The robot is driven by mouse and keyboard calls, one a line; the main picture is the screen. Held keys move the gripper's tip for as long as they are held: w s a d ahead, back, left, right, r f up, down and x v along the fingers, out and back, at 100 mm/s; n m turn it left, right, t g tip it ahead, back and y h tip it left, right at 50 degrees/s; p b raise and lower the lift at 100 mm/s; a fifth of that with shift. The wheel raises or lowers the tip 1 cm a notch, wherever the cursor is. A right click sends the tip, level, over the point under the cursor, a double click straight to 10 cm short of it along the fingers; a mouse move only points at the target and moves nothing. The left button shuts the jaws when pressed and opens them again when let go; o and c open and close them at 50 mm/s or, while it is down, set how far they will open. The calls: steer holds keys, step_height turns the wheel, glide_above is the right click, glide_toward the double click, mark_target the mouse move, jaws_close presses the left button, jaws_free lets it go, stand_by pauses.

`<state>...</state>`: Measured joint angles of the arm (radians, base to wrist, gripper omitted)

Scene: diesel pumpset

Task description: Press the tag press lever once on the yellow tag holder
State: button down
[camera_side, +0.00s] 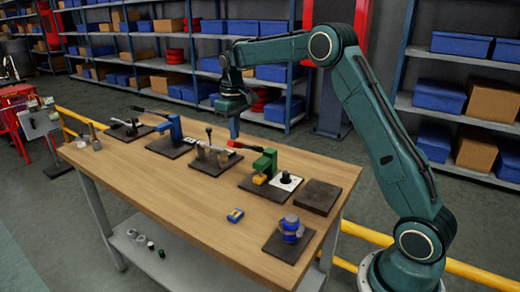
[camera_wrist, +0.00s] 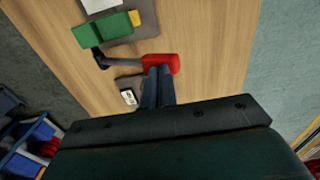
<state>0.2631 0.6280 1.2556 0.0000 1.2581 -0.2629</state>
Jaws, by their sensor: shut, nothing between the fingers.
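The tag press is a green block (camera_side: 265,162) on a dark plate, and it also shows in the wrist view (camera_wrist: 108,29). Its lever has a red handle (camera_side: 235,144) reaching out to the left. In the wrist view the red handle (camera_wrist: 170,63) and its dark arm (camera_wrist: 125,62) extend from the green block. The yellow tag holder (camera_side: 260,179) sits at the foot of the press, and part of it shows in the wrist view (camera_wrist: 135,18). My gripper (camera_side: 234,134) is shut and empty, pointing down right over the red handle. I cannot tell if the fingertips touch it.
A clamp-like fixture (camera_side: 212,152) and a blue device (camera_side: 172,130) stand left of the press. A white plate with a black knob (camera_side: 287,181) and a dark block (camera_side: 315,197) stand right. A blue-yellow piece (camera_side: 235,215) lies on open tabletop in front.

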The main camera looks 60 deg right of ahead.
steer(key=shift+f, duration=1.25)
steer(key=shift+a+f, duration=0.55)
steer(key=shift+f, duration=1.65)
step_height(320, 180, up, 13)
steer(key=d, duration=0.1)
steer(key=shift+d+r, duration=0.15)
steer(key=shift+d, duration=0.15)
stand_by(0.5)
